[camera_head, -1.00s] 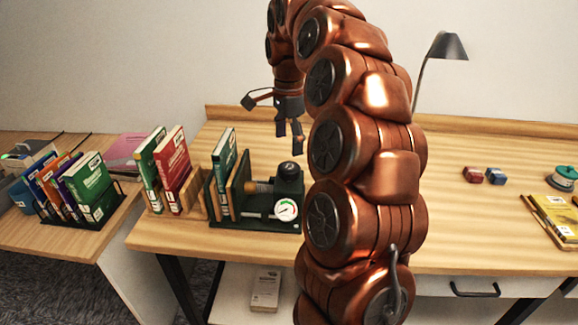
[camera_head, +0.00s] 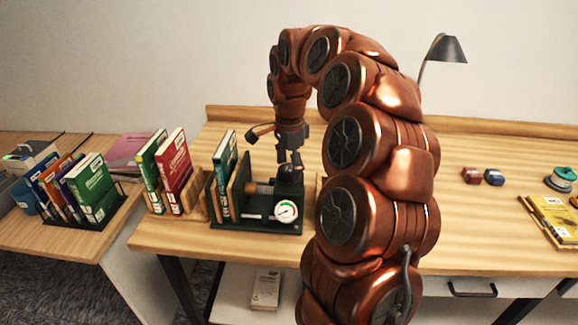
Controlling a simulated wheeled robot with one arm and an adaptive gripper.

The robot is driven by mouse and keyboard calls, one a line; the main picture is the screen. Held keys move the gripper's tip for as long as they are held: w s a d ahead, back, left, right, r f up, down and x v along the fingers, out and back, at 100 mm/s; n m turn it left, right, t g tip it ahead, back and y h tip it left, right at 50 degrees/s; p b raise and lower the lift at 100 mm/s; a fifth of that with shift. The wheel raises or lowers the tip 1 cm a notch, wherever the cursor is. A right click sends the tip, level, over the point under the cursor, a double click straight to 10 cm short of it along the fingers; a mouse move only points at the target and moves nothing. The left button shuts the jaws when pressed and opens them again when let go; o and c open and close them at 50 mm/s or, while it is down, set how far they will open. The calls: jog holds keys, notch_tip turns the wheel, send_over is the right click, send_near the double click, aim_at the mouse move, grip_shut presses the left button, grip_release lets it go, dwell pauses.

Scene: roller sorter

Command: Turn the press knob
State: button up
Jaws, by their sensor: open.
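The press (camera_head: 256,225) is a dark green device on the desk, with a white dial gauge (camera_head: 286,211) on its front. A green book (camera_head: 224,175) stands upright between its wooden boards. The black knob (camera_head: 290,172) is on top of the press block at the right, partly covered by my gripper. My gripper (camera_head: 289,158) points down directly above the knob, its open fingers at the knob's height or just over it. I cannot tell whether the fingers touch the knob.
Green and red books (camera_head: 173,170) stand left of the press. A rack of books (camera_head: 90,188) is on the lower left table. Two small blocks (camera_head: 483,176), a yellow book (camera_head: 552,218) and a lamp (camera_head: 447,48) are on the right. My arm hides the desk's middle.

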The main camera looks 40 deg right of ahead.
jog(key=shift+c, duration=0.3)
jog(key=c, duration=1.1)
jog(key=shift+n, duration=0.4)
jog(key=n+b, duration=0.2)
jog(key=shift+f+n, duration=0.15)
jog(key=shift+n, duration=0.25)
jog(key=n+b, duration=0.1)
jog(key=n, duration=0.9)
jog(key=shift+b, duration=0.35)
jog(key=n, duration=0.5)
